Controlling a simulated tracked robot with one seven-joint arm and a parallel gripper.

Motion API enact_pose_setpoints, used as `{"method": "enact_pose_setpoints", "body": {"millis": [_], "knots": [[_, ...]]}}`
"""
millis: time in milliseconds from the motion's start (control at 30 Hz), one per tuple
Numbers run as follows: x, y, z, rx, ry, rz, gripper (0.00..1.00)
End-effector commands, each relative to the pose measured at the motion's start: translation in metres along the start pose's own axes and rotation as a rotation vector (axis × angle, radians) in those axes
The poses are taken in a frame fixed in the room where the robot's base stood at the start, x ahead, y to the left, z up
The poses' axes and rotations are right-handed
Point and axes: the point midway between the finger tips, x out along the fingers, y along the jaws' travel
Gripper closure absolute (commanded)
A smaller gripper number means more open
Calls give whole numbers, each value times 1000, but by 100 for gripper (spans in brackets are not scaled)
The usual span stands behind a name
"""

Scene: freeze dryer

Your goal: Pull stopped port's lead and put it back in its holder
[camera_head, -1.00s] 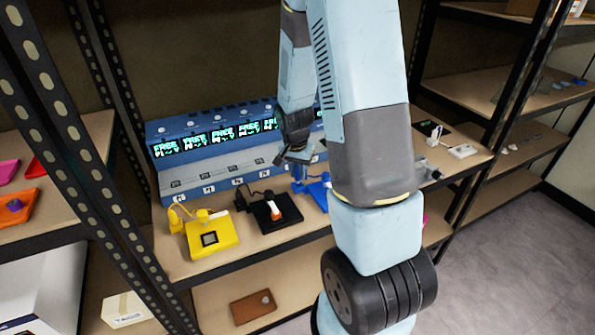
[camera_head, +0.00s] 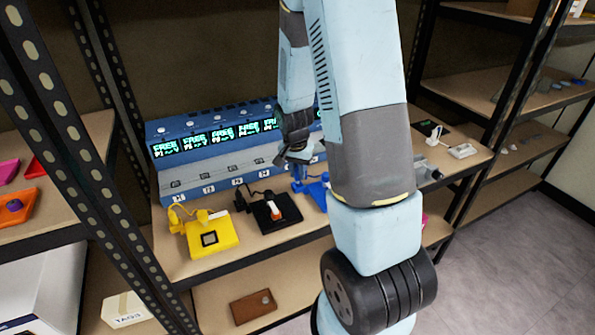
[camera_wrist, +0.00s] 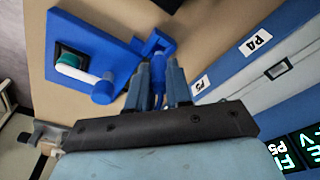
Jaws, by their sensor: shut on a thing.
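The freeze dryer (camera_head: 205,135) is a blue unit with green-lit screens. Several readable screens say FREE, and my arm hides others. My gripper (camera_wrist: 158,68) is in front of its port row, near the P5 label (camera_wrist: 200,84); in the head view it shows beside the arm (camera_head: 292,158). Its fingers are shut on a blue lead (camera_wrist: 157,45), whose gripped end is mostly hidden between them. A blue holder (camera_wrist: 118,38) lies beside it on the shelf, with a blue knob and a green-and-white piece. The holder also shows in the head view (camera_head: 318,190), partly behind my arm.
A yellow holder (camera_head: 225,238) and a black holder (camera_head: 284,222) sit on the same shelf, left of the blue one. White and grey items (camera_head: 462,151) lie on the right. Upright rack posts (camera_head: 60,110) bound the left. The lower shelf holds a brown item (camera_head: 250,308).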

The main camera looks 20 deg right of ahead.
Motion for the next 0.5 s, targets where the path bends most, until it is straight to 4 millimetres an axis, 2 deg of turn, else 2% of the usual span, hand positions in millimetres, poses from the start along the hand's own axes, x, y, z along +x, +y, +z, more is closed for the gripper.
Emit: {"method": "enact_pose_setpoints", "body": {"millis": [500], "knots": [[4,0,1,-1,-1,0,100]]}}
